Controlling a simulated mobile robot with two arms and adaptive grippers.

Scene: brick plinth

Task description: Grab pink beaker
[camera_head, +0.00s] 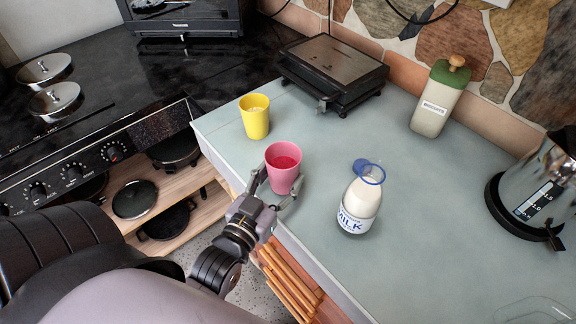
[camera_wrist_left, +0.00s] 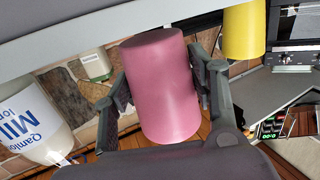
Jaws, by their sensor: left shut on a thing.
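The pink beaker (camera_head: 283,167) stands upright near the front edge of the grey-blue counter, with its red inside showing. My left gripper (camera_head: 280,192) reaches it from the front left, with its fingers around the lower part. In the left wrist view the pink beaker (camera_wrist_left: 162,88) lies between the two dark fingers of my left gripper (camera_wrist_left: 160,88), one on each side, and they are shut on it. Whether its base rests on the counter is hard to tell. My right gripper is in neither view.
A yellow cup (camera_head: 255,117) stands behind and left of the beaker. A milk bottle (camera_head: 360,203) with a blue ring stands to the right.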

